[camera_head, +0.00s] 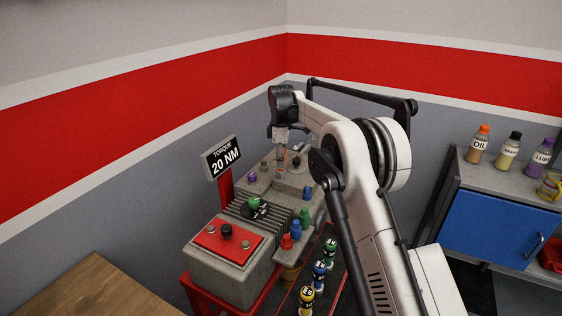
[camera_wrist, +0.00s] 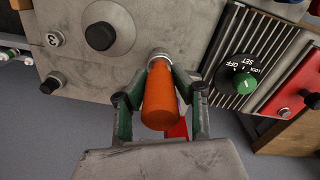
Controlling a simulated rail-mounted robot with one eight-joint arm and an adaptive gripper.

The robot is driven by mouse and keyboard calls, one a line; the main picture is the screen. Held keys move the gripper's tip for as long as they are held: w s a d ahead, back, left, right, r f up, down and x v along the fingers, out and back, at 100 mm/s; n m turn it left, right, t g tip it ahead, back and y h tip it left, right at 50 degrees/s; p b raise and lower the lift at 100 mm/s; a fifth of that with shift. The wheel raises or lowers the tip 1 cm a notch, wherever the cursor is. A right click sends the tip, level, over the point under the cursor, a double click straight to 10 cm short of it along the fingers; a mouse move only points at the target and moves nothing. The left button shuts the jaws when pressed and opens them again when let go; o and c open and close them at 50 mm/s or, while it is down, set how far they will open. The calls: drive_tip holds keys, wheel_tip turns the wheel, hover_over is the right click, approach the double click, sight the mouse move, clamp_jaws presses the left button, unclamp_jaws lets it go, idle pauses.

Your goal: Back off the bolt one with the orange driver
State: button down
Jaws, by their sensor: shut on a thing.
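My gripper (camera_wrist: 163,84) is shut on the orange driver (camera_wrist: 161,98), with one dark green finger on each side of it. The driver points at the grey block (camera_wrist: 205,20), and its far end meets a round metal collar (camera_wrist: 157,56). I cannot tell whether it is seated on a bolt, and no number one shows. A bolt marked 3 (camera_wrist: 54,39) and a dark bolt (camera_wrist: 52,83) are at the left of the wrist view. In the head view my gripper (camera_head: 281,150) is over the far end of the block, with a thin strip of orange below it.
A green SET/OFF/LOCK dial (camera_wrist: 245,82) is on the block. The block carries a 20 NM torque sign (camera_head: 222,158) and a red plate (camera_head: 215,237). Numbered green (camera_head: 330,250), blue (camera_head: 319,271) and yellow (camera_head: 306,297) pieces stand at its right. Bottles (camera_head: 478,145) are on a shelf.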

drive_tip(key=shift+n, duration=1.2)
drive_tip(key=shift+n+b, duration=0.35)
drive_tip(key=shift+n, duration=0.75)
drive_tip(key=shift+n, duration=1.2)
drive_tip(key=shift+r, duration=0.1)
